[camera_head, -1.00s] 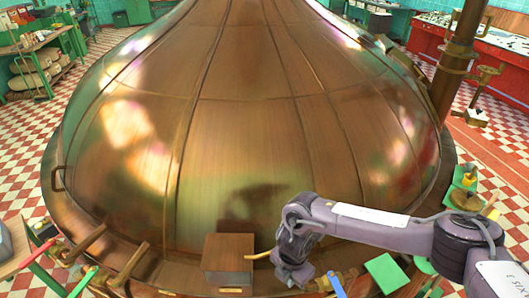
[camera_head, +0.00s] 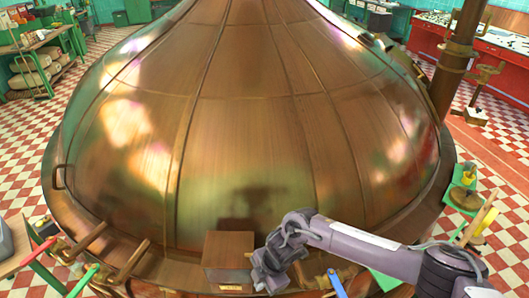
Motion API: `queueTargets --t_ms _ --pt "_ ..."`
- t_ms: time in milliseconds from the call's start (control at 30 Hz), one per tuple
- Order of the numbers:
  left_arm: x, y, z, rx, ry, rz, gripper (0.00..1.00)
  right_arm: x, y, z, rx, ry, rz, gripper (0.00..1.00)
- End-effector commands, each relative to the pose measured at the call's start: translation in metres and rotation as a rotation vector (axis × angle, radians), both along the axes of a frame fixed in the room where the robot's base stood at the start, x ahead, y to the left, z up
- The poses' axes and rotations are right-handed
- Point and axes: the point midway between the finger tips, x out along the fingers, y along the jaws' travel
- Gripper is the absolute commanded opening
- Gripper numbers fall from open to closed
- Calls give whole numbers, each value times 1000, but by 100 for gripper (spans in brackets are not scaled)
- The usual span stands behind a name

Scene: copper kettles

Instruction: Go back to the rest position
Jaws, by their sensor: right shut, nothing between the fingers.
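My right gripper (camera_head: 270,276) is in the lower middle of the head view, at the end of my purple-grey right arm, which comes in from the lower right. It points down and is shut with nothing in it. It is in front of the big copper kettle (camera_head: 250,130), beside the right side of a brown wooden box (camera_head: 228,258). The gripper overlaps the box's right edge in the picture; I cannot tell whether they touch. My left gripper is not in view.
A blue-handled piece (camera_head: 336,284) lies just right of my gripper. A green plate (camera_head: 384,280) is partly behind my right arm. A copper pipe (camera_head: 458,60) rises at the right.

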Motion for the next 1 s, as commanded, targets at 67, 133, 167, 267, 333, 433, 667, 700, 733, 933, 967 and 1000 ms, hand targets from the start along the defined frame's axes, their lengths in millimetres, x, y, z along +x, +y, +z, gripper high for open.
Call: queueTargets --t_ms 67,133,167,267,333,433,667,700,733,933,967,1000 --pt "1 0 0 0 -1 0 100 -3 20 -14 93 33 -98 0" --pt "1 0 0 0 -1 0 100 -2 34 -27 178 59 -209 0" --pt "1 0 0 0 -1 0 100 -1 38 -33 215 71 -264 0" --pt "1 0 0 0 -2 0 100 1 41 -65 323 116 -493 0" --pt "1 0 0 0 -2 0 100 -3 28 -97 371 148 -682 0" --pt "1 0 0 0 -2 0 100 -24 -9 -153 385 187 -963 0" --pt "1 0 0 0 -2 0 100 -123 -107 -257 259 223 -1429 0" --pt "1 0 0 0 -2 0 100 -145 -123 -270 225 226 -1490 0" --pt "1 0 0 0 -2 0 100 -161 -134 -279 198 227 -1534 0" --pt "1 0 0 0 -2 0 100 -256 -192 -316 42 227 -1733 0" --pt "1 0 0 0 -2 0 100 -268 -198 -319 22 228 -1753 0" --pt "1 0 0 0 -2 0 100 -284 -206 -323 -5 226 -1780 0"
